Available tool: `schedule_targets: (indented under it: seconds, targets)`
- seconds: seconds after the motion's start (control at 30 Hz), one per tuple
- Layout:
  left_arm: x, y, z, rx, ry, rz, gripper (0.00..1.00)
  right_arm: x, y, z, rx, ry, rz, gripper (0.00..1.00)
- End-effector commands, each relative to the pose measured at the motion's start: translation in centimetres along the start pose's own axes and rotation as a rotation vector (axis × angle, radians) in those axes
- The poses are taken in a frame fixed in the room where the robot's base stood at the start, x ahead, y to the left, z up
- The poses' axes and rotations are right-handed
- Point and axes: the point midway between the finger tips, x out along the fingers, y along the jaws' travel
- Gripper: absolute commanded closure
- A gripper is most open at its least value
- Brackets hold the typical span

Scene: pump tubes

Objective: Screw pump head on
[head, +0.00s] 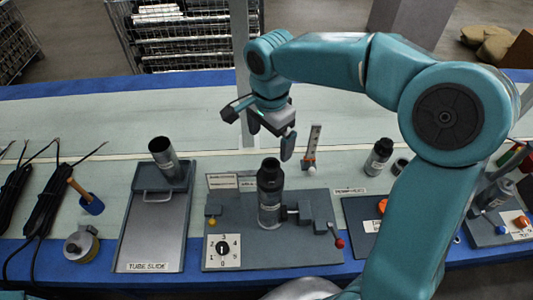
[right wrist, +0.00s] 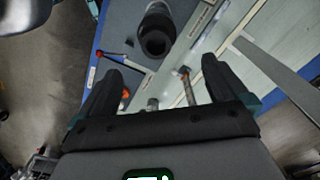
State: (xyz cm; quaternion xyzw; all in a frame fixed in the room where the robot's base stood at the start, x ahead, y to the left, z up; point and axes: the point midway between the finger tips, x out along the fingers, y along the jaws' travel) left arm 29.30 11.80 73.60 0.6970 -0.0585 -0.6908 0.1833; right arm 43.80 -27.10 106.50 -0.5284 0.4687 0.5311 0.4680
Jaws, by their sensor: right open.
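A dark upright tube (head: 270,195) with a black upper part stands in the clamp of the grey work plate. In the right wrist view a black tube end (right wrist: 156,38) with a dark round opening shows beyond my fingers. My right gripper (head: 272,138) is open and empty, above and just behind the clamped tube, apart from it. Its two dark fingers (right wrist: 160,82) are spread wide in the wrist view. A black-topped cylinder (head: 379,157) and a short ring-like part (head: 400,166) stand at the right, near a small label. My left gripper is not in view.
A dark-topped tube (head: 164,158) stands on the tube slide (head: 150,236) at the left. The work plate (head: 300,252) carries a numbered dial (head: 222,250) and a red-knobbed lever (head: 338,241). An upright gauge strip (head: 312,146) stands behind it. The back of the bench is mostly clear.

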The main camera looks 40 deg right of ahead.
Motion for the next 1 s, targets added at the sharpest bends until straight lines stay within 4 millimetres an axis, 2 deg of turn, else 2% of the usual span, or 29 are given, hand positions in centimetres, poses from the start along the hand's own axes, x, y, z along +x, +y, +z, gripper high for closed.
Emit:
schedule_targets:
  seconds: [0.4,0.6,0.8,1.0]
  targets:
    - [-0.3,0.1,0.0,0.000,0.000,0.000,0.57,9.1,0.3,0.2,-0.001,-0.002,0.007,0.00]
    - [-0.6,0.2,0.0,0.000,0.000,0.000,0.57,12.5,0.1,0.2,0.000,-0.002,0.004,0.00]
    - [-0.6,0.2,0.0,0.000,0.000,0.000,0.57,14.1,-0.2,0.2,-0.001,-0.001,0.001,0.00]
    - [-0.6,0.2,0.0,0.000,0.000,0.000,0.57,14.4,-0.2,0.2,-0.001,-0.001,0.000,0.00]
